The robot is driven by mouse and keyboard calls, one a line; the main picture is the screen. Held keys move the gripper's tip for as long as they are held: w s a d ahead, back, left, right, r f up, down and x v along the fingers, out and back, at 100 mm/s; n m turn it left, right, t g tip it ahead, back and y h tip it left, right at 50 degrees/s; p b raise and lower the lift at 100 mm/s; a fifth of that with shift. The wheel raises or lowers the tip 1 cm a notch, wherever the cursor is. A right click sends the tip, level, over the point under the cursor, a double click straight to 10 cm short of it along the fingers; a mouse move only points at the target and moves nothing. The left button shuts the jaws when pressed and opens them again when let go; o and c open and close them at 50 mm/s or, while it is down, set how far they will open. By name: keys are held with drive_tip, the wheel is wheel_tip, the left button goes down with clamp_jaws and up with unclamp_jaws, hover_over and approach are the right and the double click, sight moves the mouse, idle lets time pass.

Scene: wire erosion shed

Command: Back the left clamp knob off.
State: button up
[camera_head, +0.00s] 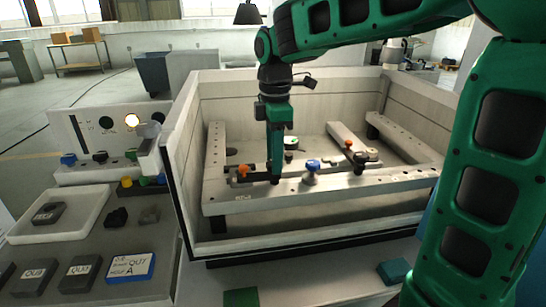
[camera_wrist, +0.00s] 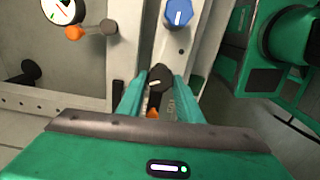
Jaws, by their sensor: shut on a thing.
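My gripper (camera_head: 274,178) points straight down at the left part of the front rail (camera_head: 235,201) in the machine tank. In the wrist view its two green fingers stand on either side of a black knob (camera_wrist: 160,76) with a pale mark on top, and they are shut on it. In the head view the fingers mostly hide this knob. An orange piece (camera_head: 243,170) is just left of the fingers; in the wrist view an orange bit (camera_wrist: 153,113) shows between them. A blue knob (camera_head: 312,165) stands to the right on the same rail, apart from the gripper.
Another orange-tipped clamp (camera_head: 349,144) is farther right. A round dial (camera_head: 291,143) is behind the gripper. The light tank wall (camera_head: 181,139) rises at left. Outside it are a white tray (camera_head: 88,222), dark blocks and a panel with a lit lamp (camera_head: 132,121).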

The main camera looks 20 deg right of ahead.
drive_tip(key=shift+w+d+r, duration=0.1)
drive_tip(key=shift+w+d, duration=0.05)
drive_tip(key=o, duration=1)
drive_tip(key=shift+o, duration=0.2)
wheel_tip(320, 180, up, 11)
drive_tip(key=shift+f, duration=0.2)
